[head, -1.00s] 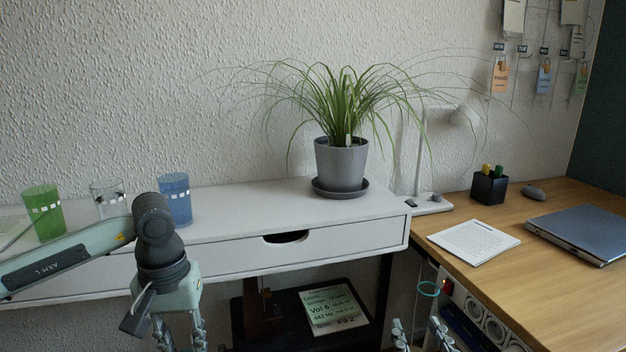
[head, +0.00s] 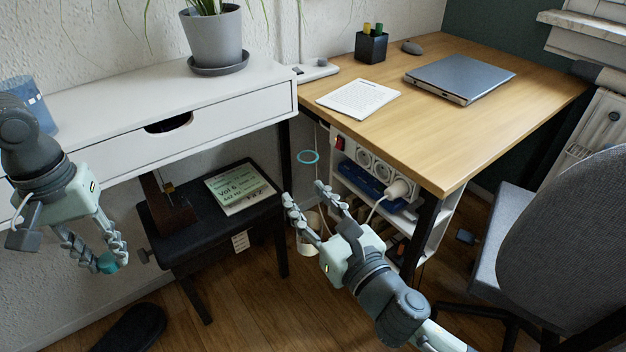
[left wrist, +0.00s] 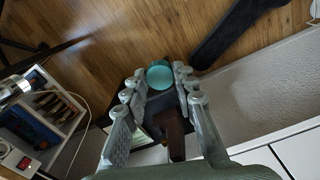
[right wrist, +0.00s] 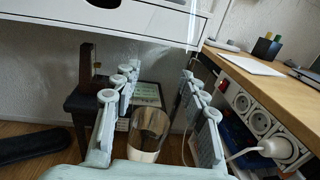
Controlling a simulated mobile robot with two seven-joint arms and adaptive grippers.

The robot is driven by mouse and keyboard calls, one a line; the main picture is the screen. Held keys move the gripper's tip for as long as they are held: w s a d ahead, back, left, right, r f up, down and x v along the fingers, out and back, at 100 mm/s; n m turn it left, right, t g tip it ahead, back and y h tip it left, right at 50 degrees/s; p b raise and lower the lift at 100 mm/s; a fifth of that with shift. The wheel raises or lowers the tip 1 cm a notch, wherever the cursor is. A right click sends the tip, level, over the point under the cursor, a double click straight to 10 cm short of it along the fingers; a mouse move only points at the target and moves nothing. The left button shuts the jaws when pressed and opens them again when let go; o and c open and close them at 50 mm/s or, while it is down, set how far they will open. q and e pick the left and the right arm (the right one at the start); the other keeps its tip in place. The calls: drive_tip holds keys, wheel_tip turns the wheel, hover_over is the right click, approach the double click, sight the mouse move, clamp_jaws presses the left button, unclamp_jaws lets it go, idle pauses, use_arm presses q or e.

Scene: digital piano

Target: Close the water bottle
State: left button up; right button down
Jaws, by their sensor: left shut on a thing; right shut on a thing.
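My left gripper (head: 104,258) is shut on a teal cap (head: 109,263) at its fingertips, above the floor at the left. In the left wrist view the cap (left wrist: 160,76) sits between the fingertips. My right gripper (head: 306,193) is shut on a clear water bottle (head: 307,243) with a pale lower part. In the right wrist view the bottle (right wrist: 150,125) is between the fingers. Cap and bottle are well apart.
A white desk (head: 110,98) with a potted plant (head: 214,38) stands behind. A black bench (head: 190,240) bears a metronome and a sign. The wooden desk (head: 500,115) with a power strip is close to the right gripper. A grey chair (head: 570,220) stands right.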

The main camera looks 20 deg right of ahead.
drive_tip(key=s+a+n+g+y, duration=0.1)
drive_tip(key=a+n+g+y, duration=0.3)
drive_tip(key=a+n+y, duration=0.2)
drive_tip(key=a+r+y, duration=0.1)
drive_tip(key=a+y, duration=0.1)
drive_tip(key=a, duration=0.2)
drive_tip(key=shift+s+a, duration=0.2)
drive_tip(key=shift+s, duration=0.05)
drive_tip(key=shift+f, duration=0.1)
use_arm(q)
drive_tip(key=s+d+r+n, duration=0.2)
drive_tip(key=d+r+n, duration=1)
drive_tip(key=d+r, duration=0.9)
drive_tip(key=shift+d+r, duration=0.2)
drive_tip(key=shift+d, duration=0.8)
drive_tip(key=shift+f, duration=0.1)
drive_tip(key=shift+w+f, duration=0.1)
drive_tip(key=shift+f, duration=1.8)
drive_tip(key=shift+f, duration=0.9)
